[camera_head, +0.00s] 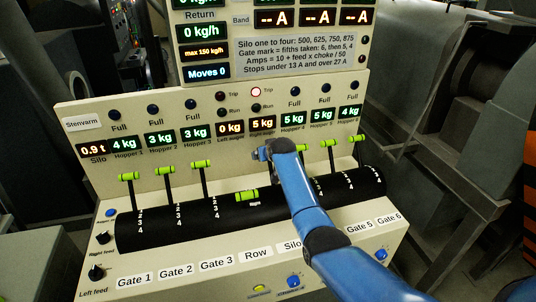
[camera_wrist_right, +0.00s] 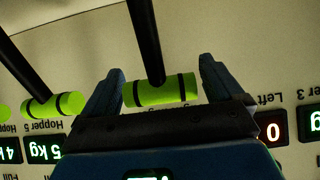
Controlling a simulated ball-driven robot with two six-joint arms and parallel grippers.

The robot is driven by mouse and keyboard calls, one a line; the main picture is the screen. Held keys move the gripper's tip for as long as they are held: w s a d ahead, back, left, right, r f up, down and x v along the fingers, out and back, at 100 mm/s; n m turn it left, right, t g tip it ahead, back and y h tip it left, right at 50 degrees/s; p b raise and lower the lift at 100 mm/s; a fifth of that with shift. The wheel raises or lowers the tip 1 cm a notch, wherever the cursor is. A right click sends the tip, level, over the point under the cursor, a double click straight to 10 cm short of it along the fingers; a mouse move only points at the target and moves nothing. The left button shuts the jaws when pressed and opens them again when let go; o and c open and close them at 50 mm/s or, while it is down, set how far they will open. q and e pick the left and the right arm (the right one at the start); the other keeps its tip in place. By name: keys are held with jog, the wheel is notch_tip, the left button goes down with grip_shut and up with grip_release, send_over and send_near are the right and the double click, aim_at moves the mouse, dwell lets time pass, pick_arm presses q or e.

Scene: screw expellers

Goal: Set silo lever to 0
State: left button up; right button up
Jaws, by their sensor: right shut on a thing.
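The silo lever has a lime green handle with black bands on a dark rod. In the right wrist view the handle (camera_wrist_right: 160,92) lies between the two fingers of my right gripper (camera_wrist_right: 156,78), one at each end. In the head view my right gripper (camera_head: 265,151) is up in front of the panel, just below the Right auger display. My blue forearm hides most of the silo lever and its slot marks there, so I cannot read its setting. The "Silo" label (camera_head: 290,245) is partly visible. My left gripper is not in view.
Gate levers stand upright on the left, with Gate 3's handle (camera_head: 202,163) nearest. On the right, Gate 4's handle (camera_head: 301,147) is close to my gripper. The Row lever's handle (camera_head: 247,196) is low. One Trip lamp (camera_head: 256,92) is lit.

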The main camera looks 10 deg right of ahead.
jog(key=shift+s+f, duration=0.1)
jog(key=shift+f, duration=0.25)
jog(key=o, duration=1.1)
jog(key=shift+f, duration=0.1)
jog(key=shift+o, duration=0.2)
jog(key=v, duration=0.9)
jog(key=shift+s+r+b, duration=0.2)
jog(key=shift+r+b, duration=0.1)
jog(key=shift+r, duration=0.05)
